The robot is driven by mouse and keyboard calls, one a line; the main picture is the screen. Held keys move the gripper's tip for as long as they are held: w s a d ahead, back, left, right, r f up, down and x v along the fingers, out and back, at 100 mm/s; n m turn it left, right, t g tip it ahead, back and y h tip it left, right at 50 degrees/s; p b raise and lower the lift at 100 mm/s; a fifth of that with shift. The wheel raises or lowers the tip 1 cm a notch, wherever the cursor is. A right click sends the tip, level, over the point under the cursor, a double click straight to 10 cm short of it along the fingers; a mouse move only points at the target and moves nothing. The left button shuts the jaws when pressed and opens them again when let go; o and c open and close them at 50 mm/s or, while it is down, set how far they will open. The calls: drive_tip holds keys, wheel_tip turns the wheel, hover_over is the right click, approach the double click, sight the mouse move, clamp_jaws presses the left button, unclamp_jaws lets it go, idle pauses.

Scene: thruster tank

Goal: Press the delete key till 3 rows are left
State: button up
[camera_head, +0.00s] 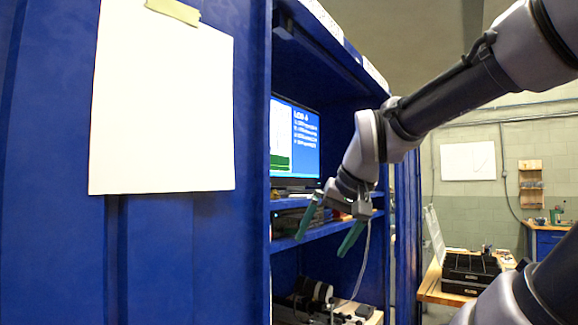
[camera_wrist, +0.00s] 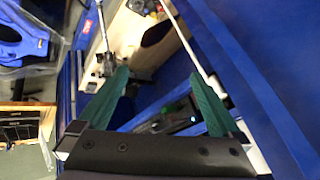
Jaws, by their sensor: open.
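A monitor (camera_head: 296,143) stands on a shelf inside the blue cabinet in the head view. Its blue screen shows several short text rows under a heading, with a green and white area at the left; the rows are too small to read or count surely. My gripper (camera_head: 330,238) is open and empty, its two green fingers apart, in front of the cabinet opening below the monitor. The wrist view shows the open fingers (camera_wrist: 158,100) as well. I cannot make out a keyboard or the delete key in either view.
The blue cabinet's side (camera_head: 180,260) with a taped white sheet (camera_head: 163,100) fills the left. A lower shelf (camera_head: 325,229) edge lies near my fingers. A cable (camera_head: 362,265) hangs by them. A wooden workbench (camera_head: 432,292) with dark trays stands at right.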

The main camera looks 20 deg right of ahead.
clamp_jaws()
idle(1.5)
